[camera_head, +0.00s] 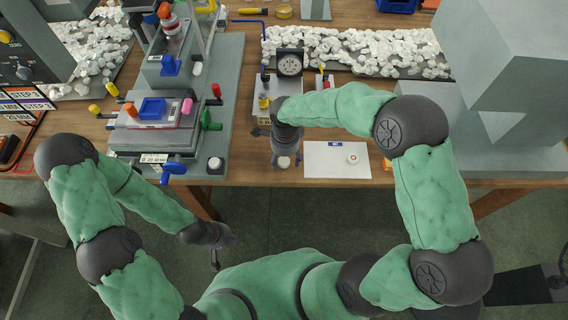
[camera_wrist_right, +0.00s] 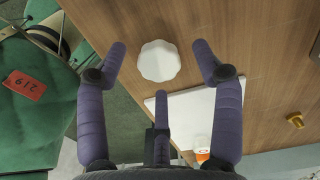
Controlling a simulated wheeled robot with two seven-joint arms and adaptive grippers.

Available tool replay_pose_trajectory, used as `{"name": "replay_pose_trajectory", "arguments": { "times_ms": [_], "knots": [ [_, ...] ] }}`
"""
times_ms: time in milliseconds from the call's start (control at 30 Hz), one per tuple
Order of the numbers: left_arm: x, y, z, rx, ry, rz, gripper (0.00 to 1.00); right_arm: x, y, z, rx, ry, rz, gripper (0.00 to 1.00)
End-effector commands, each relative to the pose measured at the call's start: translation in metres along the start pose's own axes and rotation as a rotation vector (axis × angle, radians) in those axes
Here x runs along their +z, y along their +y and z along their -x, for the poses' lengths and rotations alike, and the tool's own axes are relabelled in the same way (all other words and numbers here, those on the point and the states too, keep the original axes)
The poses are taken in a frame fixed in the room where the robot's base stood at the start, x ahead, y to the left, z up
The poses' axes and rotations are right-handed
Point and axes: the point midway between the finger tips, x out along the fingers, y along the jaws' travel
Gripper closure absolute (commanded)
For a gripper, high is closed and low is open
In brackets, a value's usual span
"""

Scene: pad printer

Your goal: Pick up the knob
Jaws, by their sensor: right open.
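The knob (camera_wrist_right: 159,61) is a white, scalloped round piece on the wooden table, seen in the right wrist view. It lies between and just beyond the spread fingers of my right gripper (camera_wrist_right: 160,55), which is open and empty. In the head view the knob (camera_head: 283,162) shows as a small white spot near the table's front edge, right by my right gripper (camera_head: 284,150), partly hidden by it. My left gripper (camera_head: 216,256) hangs in front of the table, low over the floor, away from the knob; its finger opening is not clear.
A white board (camera_head: 322,171) with a small round white piece (camera_head: 352,159) lies right of the knob. The pad printer (camera_head: 160,110) with coloured levers stands to the left. A dial gauge (camera_head: 289,65) stands behind my right gripper. Grey blocks (camera_head: 500,75) fill the right side.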

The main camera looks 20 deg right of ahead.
Motion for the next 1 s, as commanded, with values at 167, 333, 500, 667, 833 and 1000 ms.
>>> {"name": "replay_pose_trajectory", "arguments": {
  "times_ms": [167, 333, 500, 667, 833, 1000],
  "knots": [
    [0.0, -0.001, -0.001, 0.0, 0.0, 0.0, 1.0, 0.0, -0.001, -0.004, -0.002, 0.0, -0.001, 0.33],
    [0.0, 0.0, -0.001, 0.0, 0.0, 0.0, 1.0, 0.0, -0.001, -0.003, -0.002, 0.0, 0.0, 0.56],
    [0.0, 0.0, -0.001, 0.0, 0.0, 0.0, 1.0, 0.0, -0.001, -0.004, -0.002, 0.0, 0.0, 0.77],
    [0.0, 0.0, -0.001, 0.0, 0.0, 0.0, 1.0, 0.0, -0.001, -0.004, -0.002, 0.0, 0.0, 0.77],
    [0.0, 0.0, -0.001, 0.0, 0.0, 0.0, 1.0, 0.0, -0.001, -0.003, -0.002, 0.0, 0.0, 0.77],
    [0.0, 0.001, 0.003, 0.0, 0.0, 0.0, 1.0, 0.0, -0.001, 0.007, -0.003, 0.0, 0.0, 0.77]
  ]
}}
